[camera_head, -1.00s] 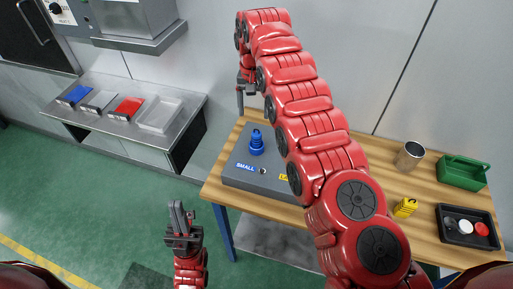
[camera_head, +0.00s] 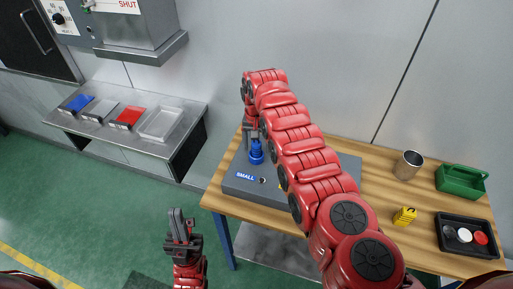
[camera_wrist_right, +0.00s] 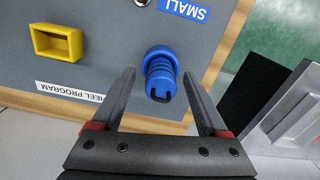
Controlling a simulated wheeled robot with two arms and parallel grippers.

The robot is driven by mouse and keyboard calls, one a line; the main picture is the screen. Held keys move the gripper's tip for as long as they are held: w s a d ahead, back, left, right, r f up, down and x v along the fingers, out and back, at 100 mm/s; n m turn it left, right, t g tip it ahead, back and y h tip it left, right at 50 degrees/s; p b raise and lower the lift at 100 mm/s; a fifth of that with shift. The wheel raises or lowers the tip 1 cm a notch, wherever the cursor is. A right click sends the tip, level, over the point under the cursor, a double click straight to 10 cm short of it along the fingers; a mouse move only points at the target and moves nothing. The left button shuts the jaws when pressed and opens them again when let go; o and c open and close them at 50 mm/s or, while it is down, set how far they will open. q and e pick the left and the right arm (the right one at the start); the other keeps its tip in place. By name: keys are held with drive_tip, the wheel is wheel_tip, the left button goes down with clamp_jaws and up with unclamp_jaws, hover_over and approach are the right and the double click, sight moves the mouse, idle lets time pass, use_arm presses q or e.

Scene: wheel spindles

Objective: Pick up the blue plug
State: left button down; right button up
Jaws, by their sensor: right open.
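The blue plug (camera_head: 256,155) stands on the grey box (camera_head: 232,184) near its "SMALL" label. In the right wrist view, the ribbed blue plug (camera_wrist_right: 160,72) lies between the two open fingers of my right gripper (camera_wrist_right: 158,78), with a gap on each side. In the head view my right gripper (camera_head: 252,138) is right above and behind the plug, partly hidden by it and by my arm. My left gripper (camera_head: 181,224) is empty over the floor, left of the table; its opening is unclear.
The grey box sits on a wooden table (camera_head: 380,215). A yellow square socket (camera_wrist_right: 57,42) is on the box. A metal cup (camera_head: 408,165), green box (camera_head: 461,180), yellow block (camera_head: 404,216) and black tray (camera_head: 467,250) stand at the right. A side bench (camera_head: 90,133) holds coloured trays.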

clamp_jaws()
idle(0.3)
drive_tip(key=shift+w+r, duration=0.1)
